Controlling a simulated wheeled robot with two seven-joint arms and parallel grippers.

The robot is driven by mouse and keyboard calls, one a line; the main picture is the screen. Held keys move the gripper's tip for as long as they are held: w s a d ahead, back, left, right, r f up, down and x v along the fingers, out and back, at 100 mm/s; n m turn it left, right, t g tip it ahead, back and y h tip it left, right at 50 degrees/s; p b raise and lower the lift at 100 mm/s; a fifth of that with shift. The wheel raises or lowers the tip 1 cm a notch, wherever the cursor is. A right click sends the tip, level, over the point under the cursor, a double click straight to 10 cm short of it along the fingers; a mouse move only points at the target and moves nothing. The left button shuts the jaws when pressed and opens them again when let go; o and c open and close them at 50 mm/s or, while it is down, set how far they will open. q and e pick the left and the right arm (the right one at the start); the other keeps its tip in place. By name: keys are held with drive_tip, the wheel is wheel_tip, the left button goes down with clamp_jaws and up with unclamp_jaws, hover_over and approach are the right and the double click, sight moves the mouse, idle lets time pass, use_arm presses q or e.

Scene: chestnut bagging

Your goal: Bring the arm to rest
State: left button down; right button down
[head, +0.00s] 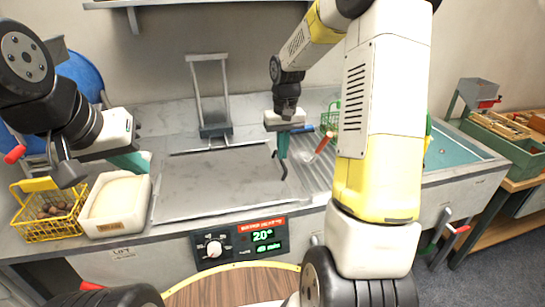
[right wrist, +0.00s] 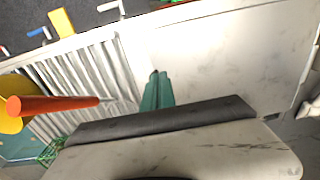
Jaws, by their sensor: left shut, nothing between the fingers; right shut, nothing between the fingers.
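My left gripper (head: 138,162), with teal fingers, is shut and empty above the counter, just behind the cream tub (head: 97,226). My right gripper (head: 283,150) is shut and points down over the right side of the flat grey plate (head: 205,198). In the right wrist view its teal fingers (right wrist: 155,92) are together with nothing between them. My right arm's upper links stand large in the head view and hide part of the counter on the right.
A yellow wire basket (head: 72,221) of chestnuts stands at the left. An orange-handled tool (head: 325,142) is by the ribbed drainboard (head: 317,176); it also shows in the right wrist view (right wrist: 50,104). A green basket (head: 330,117) is behind. The grey plate is bare.

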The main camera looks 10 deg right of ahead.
drive_tip(key=s+a+r+t, duration=0.2)
drive_tip(key=s+r+t, duration=0.1)
drive_tip(key=s+r, duration=0.85)
drive_tip(key=s+a+r+t+y, duration=0.1)
drive_tip(key=s+r, duration=0.1)
drive_tip(key=s, duration=0.4)
drive_tip(key=s+a+r+t, duration=0.1)
drive_tip(key=s+r+t, duration=0.1)
drive_tip(key=s, duration=0.3)
drive_tip(key=shift+s+r+y, duration=0.35)
drive_tip(key=shift+y, duration=0.05)
drive_tip(key=c, duration=2.2)
unclamp_jaws()
